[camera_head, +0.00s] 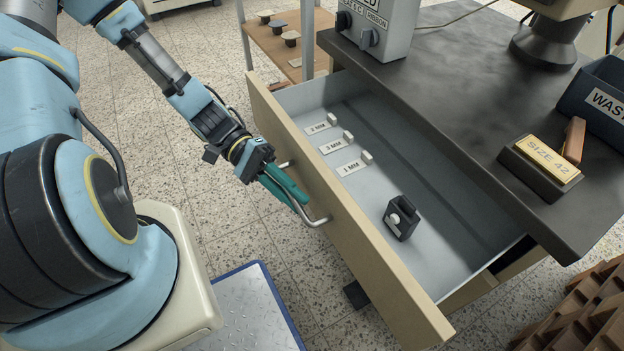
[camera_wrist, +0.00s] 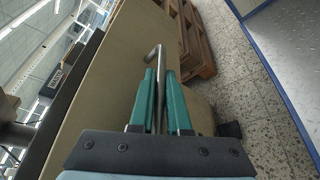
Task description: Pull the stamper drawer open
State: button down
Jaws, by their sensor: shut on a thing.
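The stamper drawer (camera_head: 350,215) stands pulled out from under the dark bench top in the head view, with its grey inside showing. Its metal bar handle (camera_head: 316,220) is on the tan front. My gripper (camera_head: 292,192) has its green fingers at this handle. In the wrist view my gripper (camera_wrist: 159,88) is shut on the handle (camera_wrist: 155,55), with the bar running between the two fingers. Inside the drawer lie small blocks with labels 2 MM, 3 MM and 1 MM (camera_head: 350,168), and a dark clamp-like part (camera_head: 401,218).
Brown wooden pallets (camera_head: 590,315) stand at the lower right. A blue-edged metal plate (camera_head: 250,310) lies on the floor.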

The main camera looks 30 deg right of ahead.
jog(key=shift+a, duration=1)
jog(key=c, duration=0.9)
grip_release()
jog(key=shift+w, duration=0.1)
jog(key=v, duration=1)
jog(key=shift+w+r, duration=0.1)
jog(key=shift+w, duration=0.25)
jog(key=shift+a, duration=0.15)
